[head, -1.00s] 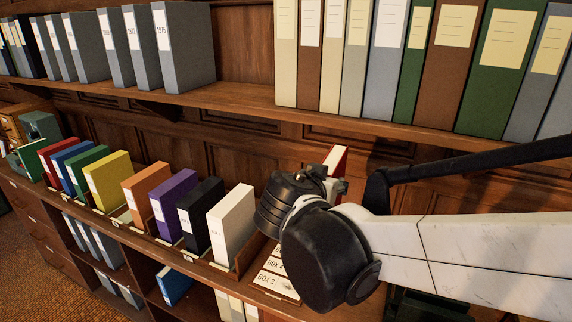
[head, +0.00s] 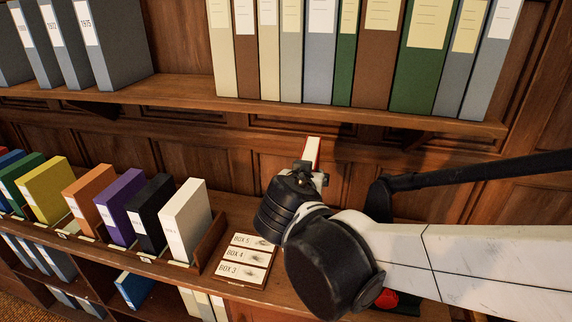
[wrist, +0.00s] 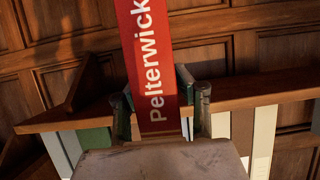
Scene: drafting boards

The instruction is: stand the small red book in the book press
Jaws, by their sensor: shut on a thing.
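The small red book (head: 312,152) stands up from my gripper (head: 311,177) in the head view, with a thin red side and pale edge showing. In the wrist view its red spine (wrist: 150,50) reads "Pelterwick". My gripper (wrist: 162,108) is shut on it, one finger on each side. The book is held above the counter, below the upper shelf. I cannot make out the book press; a small red and dark thing (head: 406,300) is mostly hidden behind my arm.
An upper shelf (head: 180,92) with tall binders runs behind and above the gripper. A row of coloured books ends with a white one (head: 187,220) at left. A label tray (head: 244,262) marked BOX 3 to BOX 5 lies beside it on the counter (head: 262,215).

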